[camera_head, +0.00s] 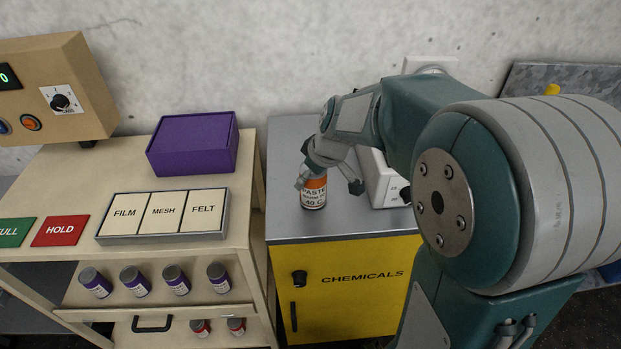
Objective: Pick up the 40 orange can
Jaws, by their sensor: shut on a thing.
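The orange can (313,193) has an orange and white label reading "PASTE" and "40 C". It stands upright at the top of the yellow chemicals cabinet, near the front edge of its grey top (290,222). My gripper (315,181) comes down from above and is shut on the can's upper part. The fingers hide the can's top. I cannot tell whether the can's base touches the cabinet top.
A white box (378,180) stands just right of the can, behind my arm. To the left, a bench holds a purple box (193,143), a FILM/MESH/FELT tray (103,239), a red HOLD card (60,230) and a beige console (60,85). Several purple-labelled bottles (135,281) sit below.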

